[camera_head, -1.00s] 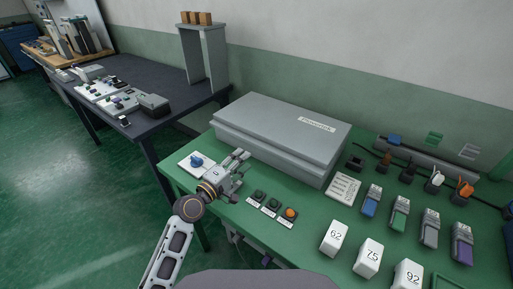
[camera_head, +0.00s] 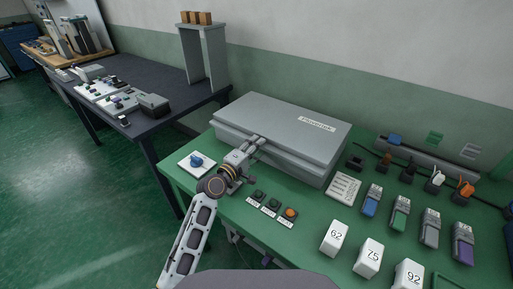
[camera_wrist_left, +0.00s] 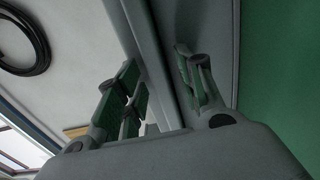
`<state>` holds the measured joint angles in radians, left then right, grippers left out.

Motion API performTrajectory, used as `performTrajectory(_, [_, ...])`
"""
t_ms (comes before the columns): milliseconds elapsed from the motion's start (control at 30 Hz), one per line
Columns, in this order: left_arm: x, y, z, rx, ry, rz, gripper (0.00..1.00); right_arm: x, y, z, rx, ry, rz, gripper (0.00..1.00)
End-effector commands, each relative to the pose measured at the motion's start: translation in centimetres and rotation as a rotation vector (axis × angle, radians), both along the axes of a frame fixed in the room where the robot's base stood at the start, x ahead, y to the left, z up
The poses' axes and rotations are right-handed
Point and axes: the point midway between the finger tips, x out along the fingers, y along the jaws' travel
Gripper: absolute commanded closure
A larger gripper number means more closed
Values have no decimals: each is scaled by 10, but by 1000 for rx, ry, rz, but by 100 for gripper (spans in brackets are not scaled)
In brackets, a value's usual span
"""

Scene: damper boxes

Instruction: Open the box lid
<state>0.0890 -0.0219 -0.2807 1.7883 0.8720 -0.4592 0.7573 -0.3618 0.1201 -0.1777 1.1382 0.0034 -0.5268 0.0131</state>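The grey box (camera_head: 262,146) sits on the green table with its flat lid (camera_head: 285,122) down; the lid carries a white label. My left gripper (camera_head: 257,143) is at the front side of the box, at about the height of the lid's front edge. In the left wrist view, the two fingers of the gripper (camera_wrist_left: 165,85) are spread apart, with the grey box edge (camera_wrist_left: 153,45) running between and behind them. I cannot tell whether a finger touches the lid. My right gripper is not in view.
A blue knob on a white plate (camera_head: 197,161) lies left of my gripper. Push buttons (camera_head: 274,204) stand in front of the box. White numbered blocks (camera_head: 333,238) and several coloured connectors are on the right. A dark table (camera_head: 150,88) stands behind left.

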Motion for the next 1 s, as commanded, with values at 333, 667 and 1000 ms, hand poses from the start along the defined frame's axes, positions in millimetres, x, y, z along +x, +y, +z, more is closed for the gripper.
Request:
performTrajectory(333, [2, -2, 0, 1, -1, 0, 62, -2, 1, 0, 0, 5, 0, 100])
performTrajectory(667, [2, -2, 0, 0, 0, 0, 98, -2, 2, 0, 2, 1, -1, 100])
performTrajectory(1000, [2, -2, 0, 1, 1, 0, 100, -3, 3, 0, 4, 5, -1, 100])
